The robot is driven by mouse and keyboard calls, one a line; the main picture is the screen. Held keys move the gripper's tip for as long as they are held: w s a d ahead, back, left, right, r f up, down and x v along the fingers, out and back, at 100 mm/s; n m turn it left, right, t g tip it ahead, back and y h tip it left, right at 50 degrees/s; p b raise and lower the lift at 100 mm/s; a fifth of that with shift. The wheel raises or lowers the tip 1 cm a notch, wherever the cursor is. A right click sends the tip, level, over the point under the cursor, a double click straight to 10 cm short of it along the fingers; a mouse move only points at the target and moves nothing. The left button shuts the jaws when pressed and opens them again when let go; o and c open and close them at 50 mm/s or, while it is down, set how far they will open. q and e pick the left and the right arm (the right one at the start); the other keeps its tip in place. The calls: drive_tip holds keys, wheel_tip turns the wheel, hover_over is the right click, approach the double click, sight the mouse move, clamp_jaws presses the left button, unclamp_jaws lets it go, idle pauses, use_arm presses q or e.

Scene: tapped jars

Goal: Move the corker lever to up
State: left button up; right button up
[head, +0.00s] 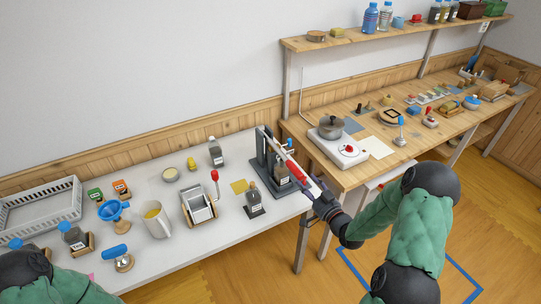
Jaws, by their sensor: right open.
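The corker (262,149) is a dark grey upright stand at the right end of the white table. A lever with a red grip (292,168) appears to slope from its top down toward my right gripper. My right gripper (301,179) is open, with its fingers at the red grip. The fingers overlap the grip in the picture, and I cannot tell whether they touch it.
A small dark bottle (254,197) stands in front of the corker. A wooden bench with a pot (331,127) adjoins on the right.

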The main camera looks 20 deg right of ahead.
sight(292, 167)
drive_tip(key=shift+w+a, duration=0.1)
drive_tip(key=shift+w, duration=0.55)
drive_tip(key=w, duration=0.6)
drive_tip(key=w+b, duration=0.1)
drive_tip(key=w, duration=0.2)
drive_tip(key=shift+a, duration=0.3)
clamp_jaws()
